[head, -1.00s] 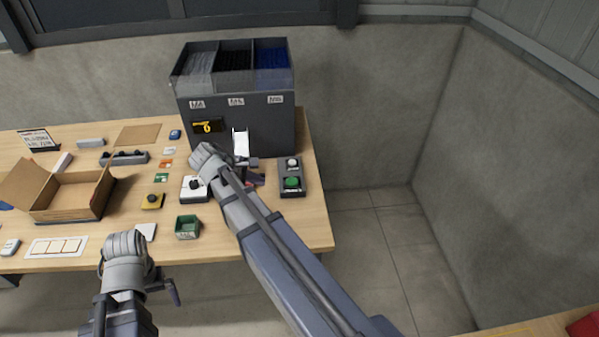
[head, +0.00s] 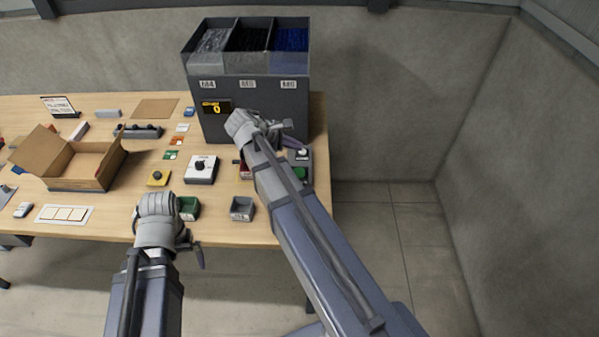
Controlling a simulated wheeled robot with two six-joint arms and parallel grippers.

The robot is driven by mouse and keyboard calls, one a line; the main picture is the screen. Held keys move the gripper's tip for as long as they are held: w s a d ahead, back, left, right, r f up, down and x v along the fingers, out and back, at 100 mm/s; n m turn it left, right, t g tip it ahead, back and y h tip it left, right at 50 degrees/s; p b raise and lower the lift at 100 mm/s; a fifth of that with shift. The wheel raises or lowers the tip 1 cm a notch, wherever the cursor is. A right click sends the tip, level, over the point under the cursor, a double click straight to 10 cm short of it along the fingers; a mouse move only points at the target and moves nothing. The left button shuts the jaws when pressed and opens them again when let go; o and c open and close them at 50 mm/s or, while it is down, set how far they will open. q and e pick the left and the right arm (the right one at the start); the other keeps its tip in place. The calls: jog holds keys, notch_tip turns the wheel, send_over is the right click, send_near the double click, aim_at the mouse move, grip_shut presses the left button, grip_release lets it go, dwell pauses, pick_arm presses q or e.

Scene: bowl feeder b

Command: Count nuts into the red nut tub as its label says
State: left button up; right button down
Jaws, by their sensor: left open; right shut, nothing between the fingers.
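The red nut tub (head: 244,171) shows only as a small red part below the feeder, mostly hidden by my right arm; its label and contents cannot be read. The grey feeder (head: 215,126) has three top bins marked M4, M5 and M6. Its display (head: 216,107) shows 0. My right gripper (head: 291,133) is shut and empty in front of the feeder, above the button box (head: 307,158), and hides the chute. My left gripper (head: 192,252) is open and empty at the table's front edge, near the green tub (head: 190,207).
A grey tub (head: 241,208) stands right of the green tub. An open cardboard box (head: 80,184) is at the left. Bare floor lies right of the table.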

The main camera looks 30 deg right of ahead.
jog(key=b, duration=0.8)
send_near(302, 169)
jog(key=shift+d+r+x, duration=0.1)
jog(key=shift+x, duration=0.75)
jog(key=shift+d+r+x, duration=0.15)
jog(key=shift+x, duration=0.7)
jog(key=shift+d+r+x, duration=0.1)
jog(key=shift+x, duration=0.75)
jog(key=shift+f+b, duration=0.4)
jog(key=shift+b, duration=0.15)
jog(key=shift+f+b, duration=0.4)
jog(key=shift+b, duration=0.05)
jog(key=shift+r, duration=0.15)
jog(key=shift+r+p, duration=0.75)
jog(key=shift+p, duration=0.15)
notch_tip(302, 169, up, 5)
jog(key=p, duration=0.5)
